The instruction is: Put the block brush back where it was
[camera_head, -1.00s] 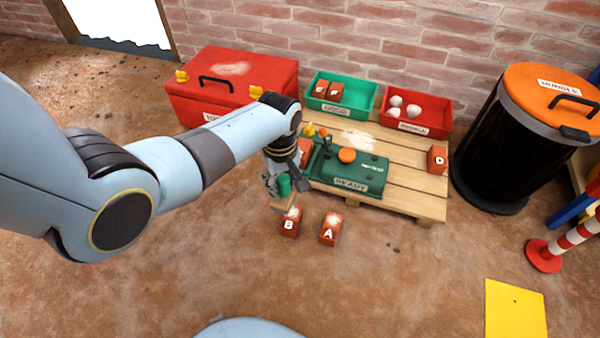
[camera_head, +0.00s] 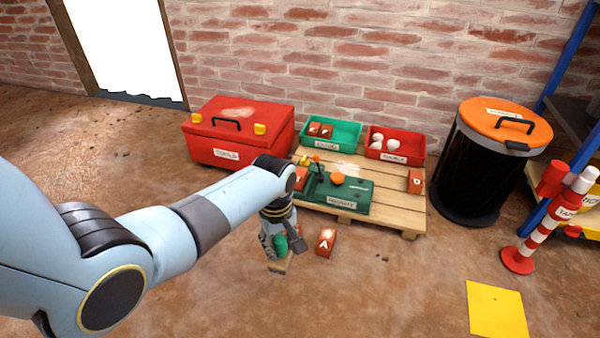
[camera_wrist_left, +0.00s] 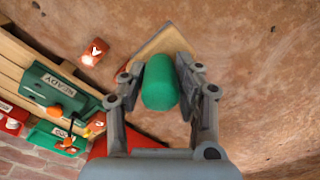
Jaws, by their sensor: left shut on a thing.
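The block brush has a green handle and a pale wooden block (camera_head: 279,265). My left gripper (camera_head: 283,243) is shut on the green handle and holds the brush at the near left of the pallet, left of brick A (camera_head: 326,241). In the left wrist view the green handle (camera_wrist_left: 160,85) sits between both fingers of my left gripper (camera_wrist_left: 162,75), with the wooden block (camera_wrist_left: 152,42) beyond it. Whether the block touches the floor cannot be told. Brick B does not show clearly. My right gripper is not in view.
The wooden pallet (camera_head: 390,217) carries a green tester (camera_head: 345,192), a green tray (camera_head: 347,133), a red tray (camera_head: 408,148) and brick D (camera_head: 415,181). A red toolbox (camera_head: 212,151) stands left, a black bin (camera_head: 475,170) right.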

